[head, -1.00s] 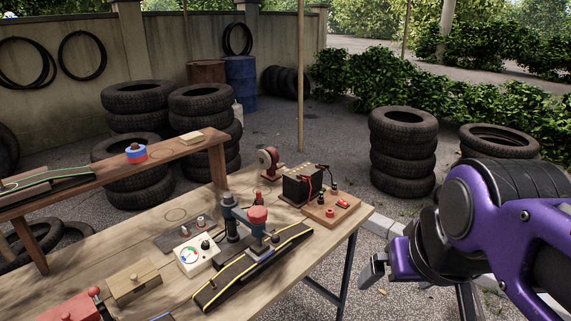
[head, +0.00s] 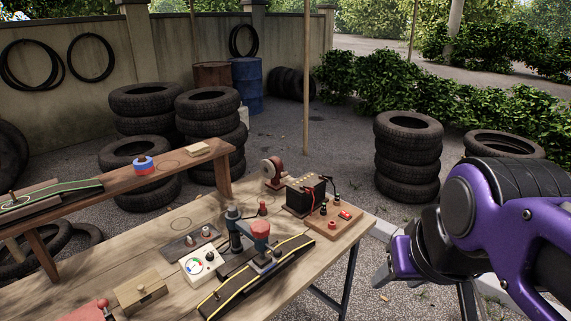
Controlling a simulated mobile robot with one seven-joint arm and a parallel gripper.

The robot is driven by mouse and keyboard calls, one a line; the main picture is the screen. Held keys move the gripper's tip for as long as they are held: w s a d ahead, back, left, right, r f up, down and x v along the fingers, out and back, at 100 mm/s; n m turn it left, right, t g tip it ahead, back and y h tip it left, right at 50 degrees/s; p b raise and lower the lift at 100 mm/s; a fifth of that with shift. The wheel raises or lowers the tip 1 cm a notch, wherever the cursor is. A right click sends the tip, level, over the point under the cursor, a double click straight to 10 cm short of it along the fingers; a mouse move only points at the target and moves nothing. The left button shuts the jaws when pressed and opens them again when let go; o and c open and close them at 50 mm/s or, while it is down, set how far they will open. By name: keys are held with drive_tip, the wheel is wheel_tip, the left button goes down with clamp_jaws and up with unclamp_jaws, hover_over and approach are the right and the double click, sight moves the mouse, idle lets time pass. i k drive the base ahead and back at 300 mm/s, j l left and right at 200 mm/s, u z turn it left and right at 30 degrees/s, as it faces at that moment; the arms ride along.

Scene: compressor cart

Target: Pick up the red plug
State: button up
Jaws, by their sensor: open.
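A small upright red piece (head: 262,208) stands on the wooden table left of the black battery (head: 304,196); it may be the red plug. A round red piece (head: 332,224) also sits on the small wooden board (head: 345,229) in front of the battery. At this size I cannot tell for sure which is the plug. My gripper (head: 382,262) is open and empty at the right, past the table's right edge and nearer to me than the board. It touches nothing that I can see.
The table (head: 150,247) also holds a red-topped pump (head: 260,232), a white gauge box (head: 199,264), a dark yellow-striped ramp (head: 262,275) and a wooden block (head: 139,290). A raised bench (head: 110,192) stands at the left. Tyre stacks (head: 407,160) stand behind.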

sight(262, 208)
drive_tip(key=i+l+u, duration=0.7)
drive_tip(key=l+u, duration=0.2)
drive_tip(key=l, duration=0.35)
drive_tip(key=i+l+u, duration=0.2)
drive_tip(key=l+u, duration=0.3)
drive_tip(key=l, duration=0.25)
drive_tip(key=l+u, duration=0.45)
drive_tip(key=l, duration=0.35)
drive_tip(key=k+l+u, duration=0.1)
drive_tip(key=l+u, duration=0.35)
drive_tip(key=l, duration=0.4)
drive_tip(key=l+u, duration=0.6)
drive_tip(key=l, duration=0.15)
drive_tip(key=i+l+u, duration=0.1)
drive_tip(key=l+u, duration=1.1)
drive_tip(key=l, duration=0.15)
